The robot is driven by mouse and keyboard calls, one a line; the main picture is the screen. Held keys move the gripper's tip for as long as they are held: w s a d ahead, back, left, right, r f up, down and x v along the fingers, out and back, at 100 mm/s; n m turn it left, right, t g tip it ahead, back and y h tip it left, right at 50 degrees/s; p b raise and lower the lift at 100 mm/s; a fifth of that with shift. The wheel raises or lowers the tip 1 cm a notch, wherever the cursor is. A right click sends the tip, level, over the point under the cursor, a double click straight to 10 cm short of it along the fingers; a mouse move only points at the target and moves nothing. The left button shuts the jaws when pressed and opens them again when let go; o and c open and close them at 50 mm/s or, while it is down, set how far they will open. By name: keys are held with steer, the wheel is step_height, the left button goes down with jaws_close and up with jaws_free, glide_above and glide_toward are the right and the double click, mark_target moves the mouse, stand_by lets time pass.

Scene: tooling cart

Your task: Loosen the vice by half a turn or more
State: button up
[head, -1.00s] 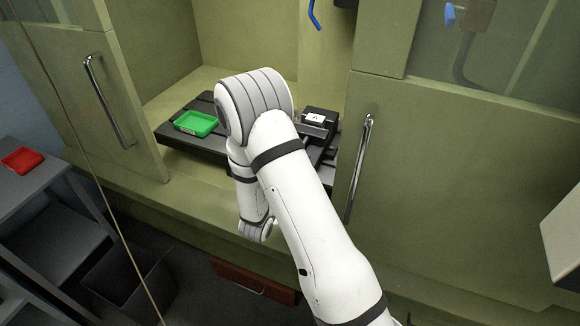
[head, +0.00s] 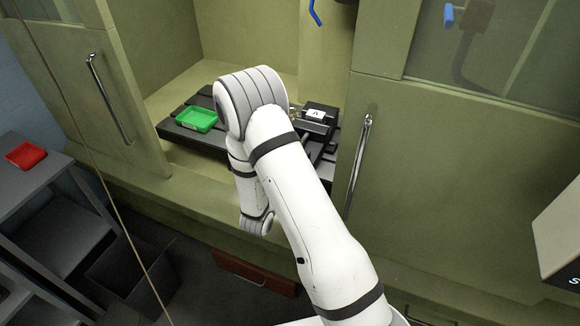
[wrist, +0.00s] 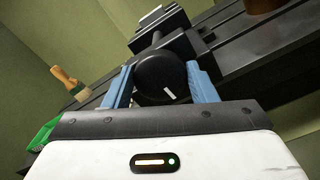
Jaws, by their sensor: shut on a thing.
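The vice (head: 318,112) stands on the dark slotted table inside the machine, with a white label on top. Its body also shows in the wrist view (wrist: 172,38), tilted at the top. A round black knob with a short white mark (wrist: 158,80) faces me at the vice's near end. My gripper (wrist: 162,84) is shut on this knob, one blue finger on each side of it. In the head view my arm hides the gripper and the knob.
A green tray (head: 196,120) sits on the slotted table (head: 176,134), left of my arm. A wooden-handled brush (wrist: 70,82) shows in the wrist view. Door handles (head: 108,98) (head: 358,165) flank the opening. A red tray (head: 26,155) rests on the grey cart (head: 40,182).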

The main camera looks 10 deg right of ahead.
steer(key=o, duration=0.7)
steer(key=shift+s+f, duration=0.15)
steer(key=shift+f, duration=0.05)
steer(key=shift+c, duration=0.2)
steer(key=o, duration=0.3)
steer(key=shift+r, duration=0.15)
steer(key=b+v, duration=0.2)
steer(key=v, duration=0.5)
steer(key=shift+s+a, duration=0.2)
steer(key=shift+s, duration=0.05)
